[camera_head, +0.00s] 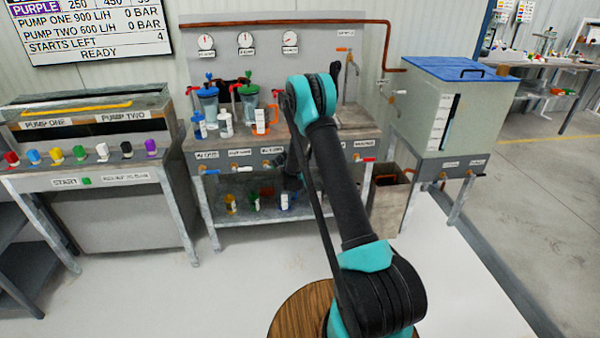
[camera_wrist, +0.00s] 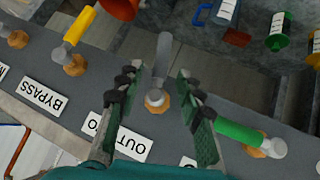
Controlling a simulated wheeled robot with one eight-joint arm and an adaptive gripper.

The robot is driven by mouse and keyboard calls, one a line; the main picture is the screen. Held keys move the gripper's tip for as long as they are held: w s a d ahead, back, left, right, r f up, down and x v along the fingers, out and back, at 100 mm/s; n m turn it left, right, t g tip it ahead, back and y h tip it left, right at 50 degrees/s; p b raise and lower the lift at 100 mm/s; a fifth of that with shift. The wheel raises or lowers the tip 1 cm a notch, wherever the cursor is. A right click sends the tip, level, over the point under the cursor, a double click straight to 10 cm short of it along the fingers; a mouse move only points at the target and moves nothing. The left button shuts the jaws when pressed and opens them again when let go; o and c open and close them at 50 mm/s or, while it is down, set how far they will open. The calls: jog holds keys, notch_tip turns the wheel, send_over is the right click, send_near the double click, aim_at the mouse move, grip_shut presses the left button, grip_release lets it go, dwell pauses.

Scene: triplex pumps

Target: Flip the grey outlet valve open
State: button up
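The grey outlet valve (camera_wrist: 163,62) shows in the wrist view as a grey lever on a brass base, pointing toward the top of the picture. Beside its base is a partly covered label (camera_wrist: 125,140) beginning "OUT", upside down. My gripper (camera_wrist: 157,83) is open, with one finger on each side of the valve. A gap shows between the lever and each finger, and nothing is held. In the head view my arm hides the grey valve, and my gripper (camera_head: 292,172) is mostly hidden near the bench front.
A yellow-handled valve (camera_wrist: 80,27) by the BYPASS label (camera_wrist: 46,96) is on the left. A green-handled valve (camera_wrist: 238,133) is close to the right finger. Small coloured containers (camera_wrist: 278,30) stand below the panel. White floor in front of the bench (camera_head: 200,290) is clear.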

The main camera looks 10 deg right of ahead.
jog(key=shift+v, duration=2.45)
